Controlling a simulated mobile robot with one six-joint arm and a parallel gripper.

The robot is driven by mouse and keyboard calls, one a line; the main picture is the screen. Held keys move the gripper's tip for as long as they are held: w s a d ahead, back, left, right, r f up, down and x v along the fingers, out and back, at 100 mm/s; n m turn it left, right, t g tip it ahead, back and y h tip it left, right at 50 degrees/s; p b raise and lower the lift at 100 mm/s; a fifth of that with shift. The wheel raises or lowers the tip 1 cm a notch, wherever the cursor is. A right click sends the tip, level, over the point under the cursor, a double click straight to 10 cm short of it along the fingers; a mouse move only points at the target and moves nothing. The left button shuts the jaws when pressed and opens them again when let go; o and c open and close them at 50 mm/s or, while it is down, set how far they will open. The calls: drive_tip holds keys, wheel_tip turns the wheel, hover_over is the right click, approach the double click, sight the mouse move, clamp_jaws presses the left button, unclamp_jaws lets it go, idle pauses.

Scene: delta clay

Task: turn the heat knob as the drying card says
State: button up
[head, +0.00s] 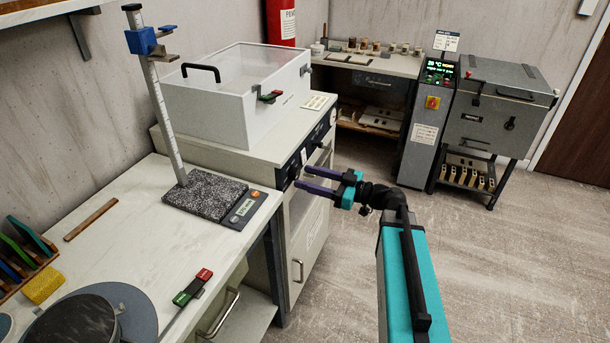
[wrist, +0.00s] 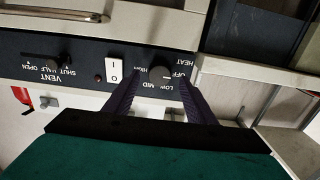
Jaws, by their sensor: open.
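The heat knob (wrist: 160,75) is a dark round knob on a black panel (wrist: 85,62), seen upside down in the wrist view. Labels OFF, LOW, MID and HIGH surround it. A pale mark on it seems to point towards OFF. My gripper (wrist: 160,80) is open, with one dark finger on each side of the knob; I cannot tell whether they touch it. In the head view my gripper (head: 300,178) is at the cabinet's front panel (head: 308,152), and the knob cannot be made out. A small pale card (head: 316,102) lies on the cabinet top; its text is unreadable, and I cannot tell whether it is the drying card.
A clear-lidded box (head: 240,90) stands on the cabinet. A scale with a post (head: 205,197) stands on the left bench. A grey kiln-like unit (head: 495,110) stands behind; the floor at right is open.

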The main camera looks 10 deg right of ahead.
drive_tip(key=shift+x, duration=1)
drive_tip(key=c, duration=1)
drive_tip(key=shift+c, duration=0.2)
